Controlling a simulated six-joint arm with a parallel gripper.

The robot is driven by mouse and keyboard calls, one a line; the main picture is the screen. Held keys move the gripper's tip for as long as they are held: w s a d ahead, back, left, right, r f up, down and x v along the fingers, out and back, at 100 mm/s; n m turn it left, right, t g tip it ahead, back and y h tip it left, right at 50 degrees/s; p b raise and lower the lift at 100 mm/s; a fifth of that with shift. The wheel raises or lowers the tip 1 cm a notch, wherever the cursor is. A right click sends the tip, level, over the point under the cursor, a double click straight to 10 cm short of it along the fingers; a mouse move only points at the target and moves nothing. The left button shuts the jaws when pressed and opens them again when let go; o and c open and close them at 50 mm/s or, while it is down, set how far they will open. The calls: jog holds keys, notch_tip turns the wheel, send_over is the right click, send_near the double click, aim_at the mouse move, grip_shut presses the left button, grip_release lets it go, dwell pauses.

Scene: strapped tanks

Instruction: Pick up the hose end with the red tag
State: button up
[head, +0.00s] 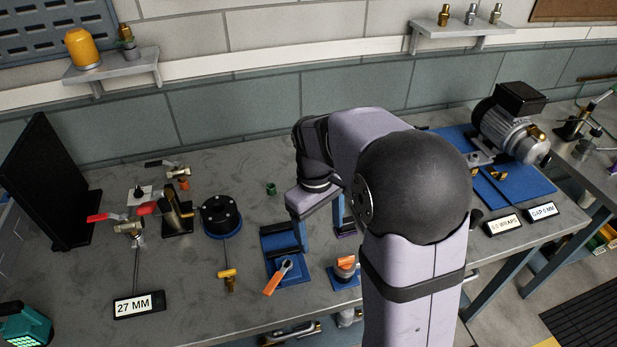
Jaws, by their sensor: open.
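I cannot make out a hose end with a red tag in the head view; my arm hides part of the bench. Red-handled valve fittings (128,225) stand at the bench's left, but I see no tag on them. My gripper (320,236) points down over the middle of the bench, fingers apart, with nothing visible between them. It is close to a blue mat (276,252) bearing an orange-handled part (278,278). A second blue mat with an orange and silver fitting (346,267) is just right of and below the gripper.
A black round housing (221,216) and a brass-handled tool (229,281) stand left of the gripper. A dark upright panel (48,185) is at far left. A motor (511,122) sits on a blue mat at right. A "27 MM" sign (139,304) stands in front.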

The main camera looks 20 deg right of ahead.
jog(key=w+d+n+h+p, duration=0.1)
jog(key=w+n+h+p, duration=0.2)
jog(key=w+n, duration=1)
jog(key=shift+w+d+r+t+h+p, duration=0.3)
jog(key=shift+w+p, duration=0.7)
jog(key=shift+w, duration=4.35)
jog(key=shift+f, duration=0.1)
jog(key=shift+b+x, duration=0.45)
jog(key=shift+x, duration=0.65)
jog(key=shift+d, duration=0.1)
jog(key=shift+p+x, duration=1.4)
jog(key=shift+x, duration=1.15)
